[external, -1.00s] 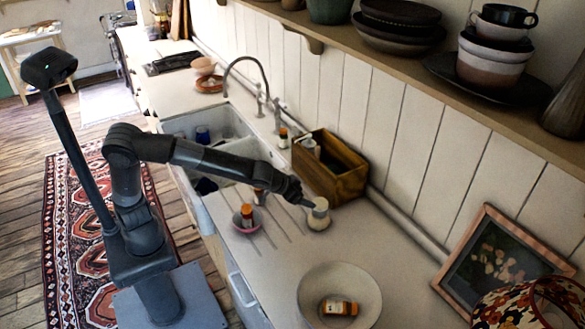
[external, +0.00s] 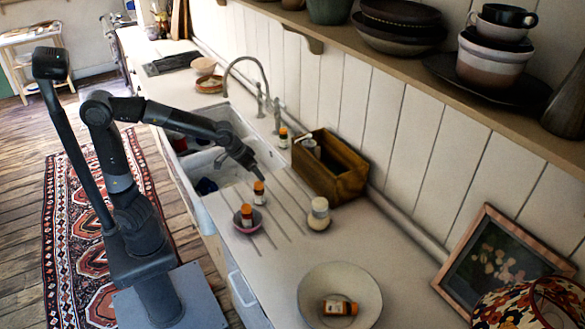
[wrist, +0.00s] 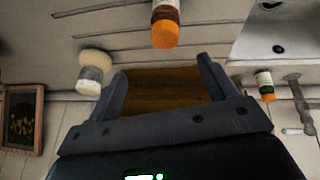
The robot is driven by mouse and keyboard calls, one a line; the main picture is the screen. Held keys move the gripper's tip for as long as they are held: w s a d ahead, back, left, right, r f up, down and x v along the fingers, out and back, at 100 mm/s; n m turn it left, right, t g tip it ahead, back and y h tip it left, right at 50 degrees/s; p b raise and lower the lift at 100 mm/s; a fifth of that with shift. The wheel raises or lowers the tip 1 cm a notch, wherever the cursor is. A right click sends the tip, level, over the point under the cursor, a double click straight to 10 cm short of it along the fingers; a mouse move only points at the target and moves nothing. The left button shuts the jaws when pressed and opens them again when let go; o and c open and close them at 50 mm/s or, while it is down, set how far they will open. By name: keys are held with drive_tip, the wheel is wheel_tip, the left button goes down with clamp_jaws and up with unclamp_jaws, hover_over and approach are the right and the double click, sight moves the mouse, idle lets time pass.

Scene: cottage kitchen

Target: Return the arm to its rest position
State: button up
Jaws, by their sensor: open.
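My gripper (external: 254,171) is open and empty. In the external view it hangs over the ribbed drainboard beside the sink, just above an orange-capped bottle (external: 259,192). In the wrist view my gripper's two fingers (wrist: 162,92) are spread apart with the wooden box (wrist: 160,84) seen between them.
A cream-lidded jar (external: 319,213) stands near the wooden box (external: 340,185). A pink bowl (external: 240,222) holds another orange-capped bottle. A large bowl (external: 313,309) holds a lying bottle. The faucet (external: 245,62) rises behind the sink (external: 232,122).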

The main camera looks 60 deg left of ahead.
drive_tip(key=s+a+r, duration=0.1)
drive_tip(key=s+a, duration=0.2)
drive_tip(key=s, duration=0.4)
drive_tip(key=s+a+r+m+y, duration=0.1)
drive_tip(key=s+a, duration=0.3)
drive_tip(key=s, duration=0.3)
drive_tip(key=s+a+r, duration=0.1)
drive_tip(key=s+a, duration=0.3)
drive_tip(key=s, duration=0.4)
drive_tip(key=shift+a+r, duration=0.2)
drive_tip(key=shift+r, duration=0.05)
